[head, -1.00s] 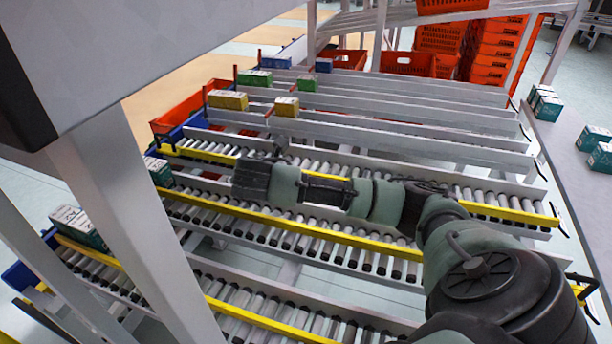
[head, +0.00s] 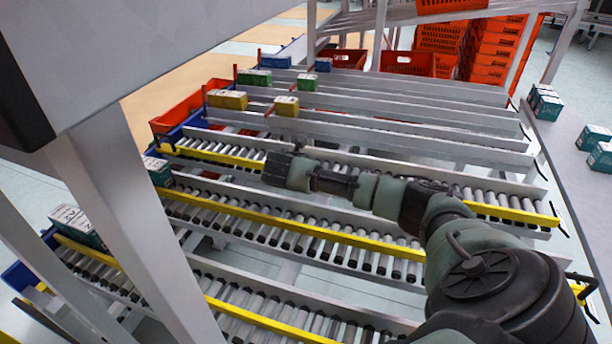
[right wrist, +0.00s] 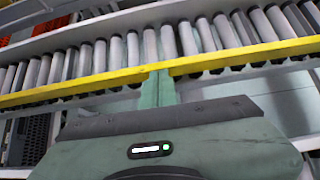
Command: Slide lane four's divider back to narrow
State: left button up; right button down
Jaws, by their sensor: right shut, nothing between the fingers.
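Several yellow divider bars run along the roller lanes. The far yellow divider (head: 510,213) passes behind my right arm. The middle yellow divider (head: 300,228) and the near yellow divider (head: 265,322) lie closer. I cannot tell by number which is lane four's. My right gripper (head: 294,146) is over the far roller lane, by the far divider. In the right wrist view its shut, empty fingers (right wrist: 158,88) overlap a yellow divider (right wrist: 85,86), with rollers (right wrist: 150,45) beyond it. Whether they touch it is unclear. My left gripper is not in view.
Cartons stand at the lanes' left ends, including a yellow carton (head: 228,99) and a white-and-green carton (head: 78,226). Grey rails (head: 420,133) separate the farther lanes. A grey frame post (head: 140,220) blocks the left foreground. Orange totes (head: 490,60) are stacked behind.

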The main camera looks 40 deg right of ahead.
jog(key=d, duration=0.1)
jog(key=w+d+p, duration=0.2)
jog(key=shift+d+r, duration=0.2)
jog(key=shift+d, duration=0.15)
jog(key=shift+w+d+p, duration=0.15)
jog(key=shift+d+p, duration=0.15)
jog(key=shift+d, duration=0.05)
jog(key=shift+f, duration=0.1)
